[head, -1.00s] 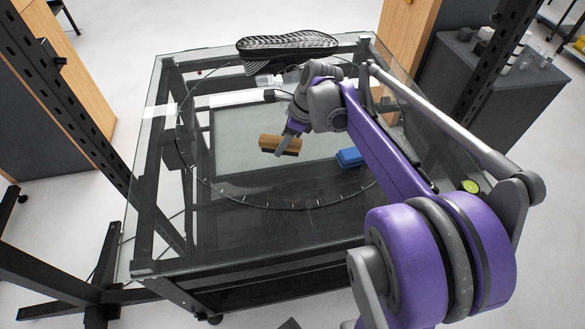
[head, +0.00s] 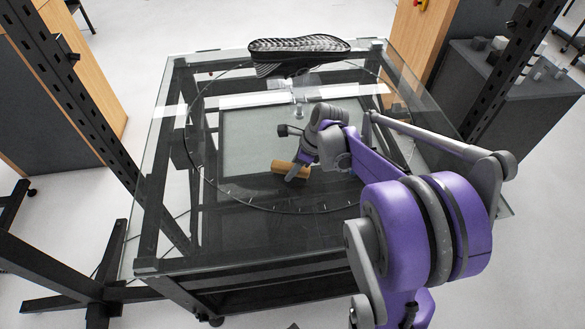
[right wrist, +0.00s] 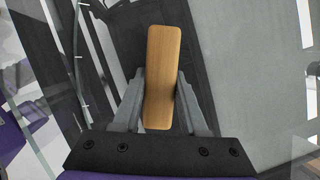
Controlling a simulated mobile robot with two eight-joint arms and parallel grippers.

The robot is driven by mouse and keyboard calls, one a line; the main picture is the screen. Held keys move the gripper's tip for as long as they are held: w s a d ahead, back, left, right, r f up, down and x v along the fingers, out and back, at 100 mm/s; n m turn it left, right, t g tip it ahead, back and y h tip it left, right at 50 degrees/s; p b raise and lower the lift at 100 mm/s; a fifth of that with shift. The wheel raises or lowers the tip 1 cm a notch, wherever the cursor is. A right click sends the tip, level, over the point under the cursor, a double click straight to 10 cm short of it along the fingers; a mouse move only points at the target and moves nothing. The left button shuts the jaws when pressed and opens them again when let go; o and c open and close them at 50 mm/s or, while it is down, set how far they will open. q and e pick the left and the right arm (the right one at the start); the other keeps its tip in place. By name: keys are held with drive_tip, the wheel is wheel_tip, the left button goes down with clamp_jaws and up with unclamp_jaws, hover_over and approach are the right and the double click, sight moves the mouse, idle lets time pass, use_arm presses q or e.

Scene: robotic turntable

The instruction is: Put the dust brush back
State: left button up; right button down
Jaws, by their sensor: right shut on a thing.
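The dust brush (head: 286,167) has a light wooden back; its bristles are hard to make out now. My right gripper (head: 297,173) is shut on it over the near part of the glass turntable (head: 232,199). In the right wrist view the brush (right wrist: 164,60) lies lengthwise between the two grey fingers, its wooden back toward the camera. I cannot tell whether the brush touches the glass. My left gripper is not in view.
A dark shoe sole (head: 300,53) sits at the far edge of the glass table. Black posts (head: 75,95) stand at left and right. A dark grey cabinet (head: 500,105) with small grey blocks is at the back right. The glass left of the brush is clear.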

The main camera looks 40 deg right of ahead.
drive_tip(key=shift+f, duration=0.1)
drive_tip(key=shift+c, duration=2.2)
unclamp_jaws()
